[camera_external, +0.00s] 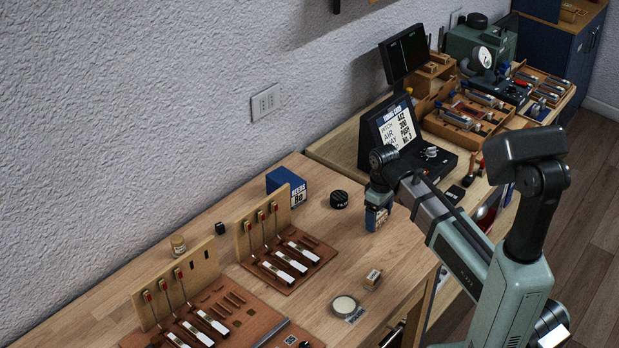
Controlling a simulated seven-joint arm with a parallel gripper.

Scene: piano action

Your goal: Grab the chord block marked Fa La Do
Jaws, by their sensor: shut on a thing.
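My gripper (378,207) points down over the right part of the wooden bench and is shut on a small block (374,220). The block looks pale with some blue, and the fingers hide part of it. Its marking is too small to read, and I cannot tell whether it touches the bench. Another small wooden block (373,278) with a pale label lies on the bench in front of my gripper, apart from it. Its label cannot be read either.
A blue box (287,186) and a black round tin (339,199) stand left of my gripper. Piano-action boards with keys (284,262) lie further left. A round pale-topped tin (344,306) sits near the front edge. A display (392,127) stands behind on the second bench.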

